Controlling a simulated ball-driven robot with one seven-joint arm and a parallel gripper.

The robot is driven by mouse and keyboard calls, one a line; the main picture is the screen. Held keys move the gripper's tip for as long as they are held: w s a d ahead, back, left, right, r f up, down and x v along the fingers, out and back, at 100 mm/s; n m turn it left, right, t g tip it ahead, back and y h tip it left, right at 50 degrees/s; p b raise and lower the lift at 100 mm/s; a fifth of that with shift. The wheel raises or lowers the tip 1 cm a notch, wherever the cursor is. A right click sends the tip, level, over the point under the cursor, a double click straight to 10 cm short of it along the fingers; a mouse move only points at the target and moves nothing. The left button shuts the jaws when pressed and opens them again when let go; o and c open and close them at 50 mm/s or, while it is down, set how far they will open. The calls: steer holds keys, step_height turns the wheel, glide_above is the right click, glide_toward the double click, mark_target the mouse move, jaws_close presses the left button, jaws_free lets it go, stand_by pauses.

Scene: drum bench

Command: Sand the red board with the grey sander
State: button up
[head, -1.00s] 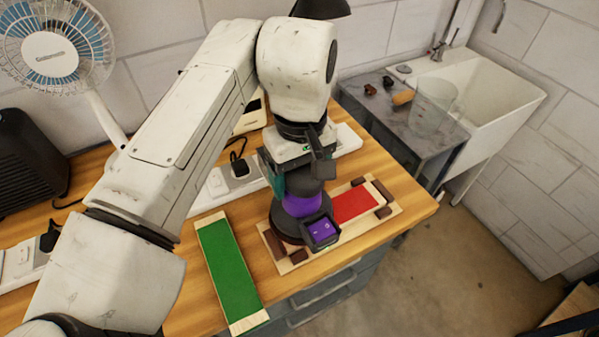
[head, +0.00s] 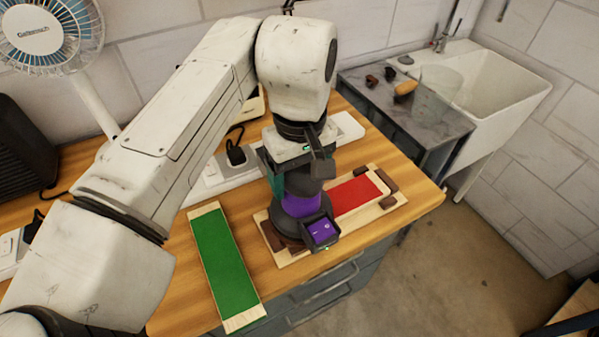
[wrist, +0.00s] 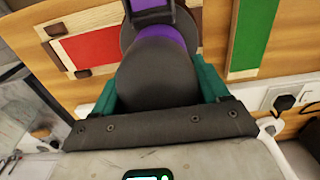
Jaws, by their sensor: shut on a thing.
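The sander, dark grey with a purple band (head: 301,205) and a purple-faced block at its front, stands upright over the left part of the red board (head: 357,194). The red board lies flat on a pale wooden base among brown blocks. The sander hides its left part, and whether the pad touches it cannot be told. My gripper (head: 296,182) points down, its teal fingers shut on the sander's dark upper body. In the wrist view the sander (wrist: 155,75) fills the middle between the fingers, with the red board (wrist: 92,47) to its left.
A green board (head: 225,257) with pale ends lies left of the sander, apart from it. A white power strip (head: 218,178) with a black plug runs behind. A fan (head: 48,32) stands at the back left. The sink (head: 500,90) lies beyond the bench's right end.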

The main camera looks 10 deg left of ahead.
steer(key=shift+f, duration=0.2)
stand_by(0.7)
steer(key=shift+w+d, duration=0.15)
steer(key=shift+d, duration=0.05)
